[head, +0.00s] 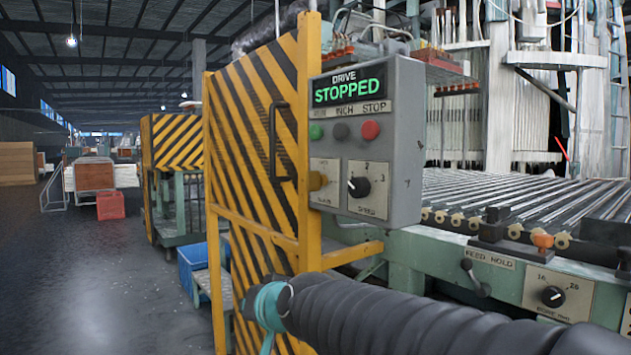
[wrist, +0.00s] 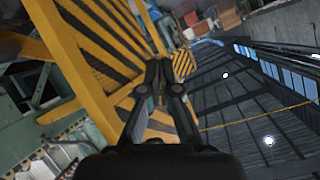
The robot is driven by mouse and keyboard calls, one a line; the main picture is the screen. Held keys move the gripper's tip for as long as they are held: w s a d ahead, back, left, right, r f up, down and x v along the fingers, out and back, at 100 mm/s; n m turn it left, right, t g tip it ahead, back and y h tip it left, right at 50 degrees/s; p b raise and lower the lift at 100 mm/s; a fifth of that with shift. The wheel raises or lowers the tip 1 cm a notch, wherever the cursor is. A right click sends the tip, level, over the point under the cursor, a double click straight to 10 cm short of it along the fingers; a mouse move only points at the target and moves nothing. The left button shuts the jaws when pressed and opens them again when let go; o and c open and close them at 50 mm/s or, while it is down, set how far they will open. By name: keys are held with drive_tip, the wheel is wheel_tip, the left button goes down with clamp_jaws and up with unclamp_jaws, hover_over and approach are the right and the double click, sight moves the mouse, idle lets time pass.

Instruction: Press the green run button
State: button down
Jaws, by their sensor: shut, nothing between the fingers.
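The green run button (head: 316,131) is the left one of three buttons on a grey control box (head: 405,150) in the head view. It sits under the RUN label. A grey inch button (head: 341,131) and a red stop button (head: 371,130) are to its right. In the head view my sleeved arm is below the box and the fingers are hidden. The wrist view does not show the button.
A yellow-and-black striped gate (head: 253,150) with a dark handle stands directly left of the box. Two knobs, one black (head: 359,187), sit under the buttons. The left aisle floor is open.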

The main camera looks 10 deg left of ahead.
sight(317, 132)
drive_tip(key=w+a+r+m+t+y, duration=0.1)
drive_tip(key=w+a+r+m+t, duration=0.15)
drive_tip(key=a+r, duration=0.45)
drive_tip(key=w+a+r+m+t+y, duration=0.2)
drive_tip(key=a+r+t, duration=0.2)
drive_tip(key=r, duration=0.5)
drive_tip(key=w+d+r+m+t+h, duration=0.1)
drive_tip(key=d+r+m+t+h, duration=0.7)
drive_tip(key=r+m+h, duration=0.5)
drive_tip(key=d+m+h, duration=0.2)
drive_tip(key=m, duration=0.2)
drive_tip(key=shift+w+d+r+t, duration=0.15)
drive_tip(key=shift+d+r+t, duration=0.15)
drive_tip(key=shift+t, duration=0.05)
drive_tip(key=w+d, duration=0.5)
drive_tip(key=w, duration=0.1)
drive_tip(key=shift+w+d, duration=0.35)
drive_tip(key=shift+w+d, duration=0.1)
drive_tip(key=shift+d, duration=0.05)
drive_tip(key=shift+w+d, duration=0.15)
drive_tip(key=shift+w, duration=0.05)
